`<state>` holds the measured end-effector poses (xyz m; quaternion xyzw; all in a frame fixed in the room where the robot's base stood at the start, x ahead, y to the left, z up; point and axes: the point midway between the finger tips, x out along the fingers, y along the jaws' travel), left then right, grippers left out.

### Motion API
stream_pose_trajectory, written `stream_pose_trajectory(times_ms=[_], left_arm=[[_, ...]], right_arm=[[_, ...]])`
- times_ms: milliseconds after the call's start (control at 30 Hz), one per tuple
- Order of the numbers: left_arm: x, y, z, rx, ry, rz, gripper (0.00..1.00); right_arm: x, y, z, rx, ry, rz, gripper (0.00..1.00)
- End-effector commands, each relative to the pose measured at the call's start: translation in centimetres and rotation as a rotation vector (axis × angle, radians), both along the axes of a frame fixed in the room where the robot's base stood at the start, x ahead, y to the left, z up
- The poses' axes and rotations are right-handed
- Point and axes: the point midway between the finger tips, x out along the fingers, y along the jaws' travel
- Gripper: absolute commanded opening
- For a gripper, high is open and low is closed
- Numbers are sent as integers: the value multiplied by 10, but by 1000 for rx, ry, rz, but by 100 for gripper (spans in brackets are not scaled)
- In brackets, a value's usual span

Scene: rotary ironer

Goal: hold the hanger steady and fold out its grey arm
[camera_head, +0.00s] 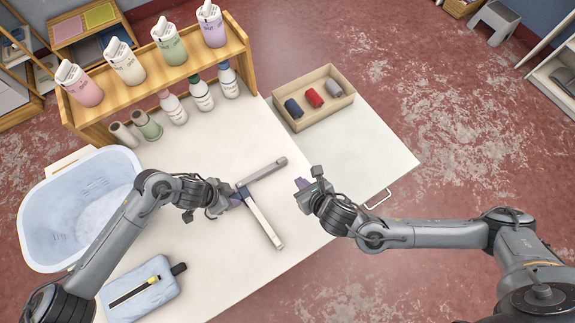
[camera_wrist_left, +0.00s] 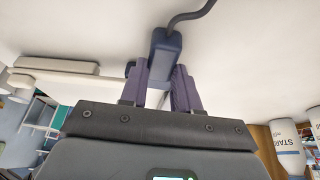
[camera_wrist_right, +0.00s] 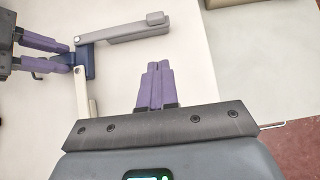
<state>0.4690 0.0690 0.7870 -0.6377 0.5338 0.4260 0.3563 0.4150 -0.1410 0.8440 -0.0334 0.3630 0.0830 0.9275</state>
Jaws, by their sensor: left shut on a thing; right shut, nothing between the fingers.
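The hanger has a dark blue hub (camera_head: 244,191) with a thin hook, a grey arm (camera_head: 266,171) and a white arm (camera_head: 263,223). The two arms spread from the hub at roughly a right angle. My left gripper (camera_head: 233,198) is shut on the hub; the left wrist view shows the hub (camera_wrist_left: 165,52) between its purple fingers. My right gripper (camera_head: 301,184) is shut and empty, to the right of the hanger and apart from it. In the right wrist view the grey arm (camera_wrist_right: 125,36) lies beyond its fingertips (camera_wrist_right: 158,66).
A light blue basket (camera_head: 75,205) stands at the left, with a blue pouch (camera_head: 140,290) in front. A wooden shelf (camera_head: 165,75) with several bottles is at the back. A wooden tray (camera_head: 314,98) holds rolled cloths. White table surface is clear around the hanger.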

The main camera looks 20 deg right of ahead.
Motion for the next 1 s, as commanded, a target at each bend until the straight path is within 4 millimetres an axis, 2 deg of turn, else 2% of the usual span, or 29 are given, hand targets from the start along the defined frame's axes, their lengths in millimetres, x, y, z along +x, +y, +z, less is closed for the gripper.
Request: stream_pose_trajectory(times_ms=[300, 600, 1000], left_arm=[[0, 0, 0, 0, 0, 0, 0], [0, 0, 0, 0, 0, 0, 0], [0, 0, 0, 0, 0, 0, 0]], right_arm=[[43, 8, -41, 2, 2, -3, 0], [75, 14, -40, 2, 1, -2, 0], [81, 15, -40, 1, 2, -1, 0]])
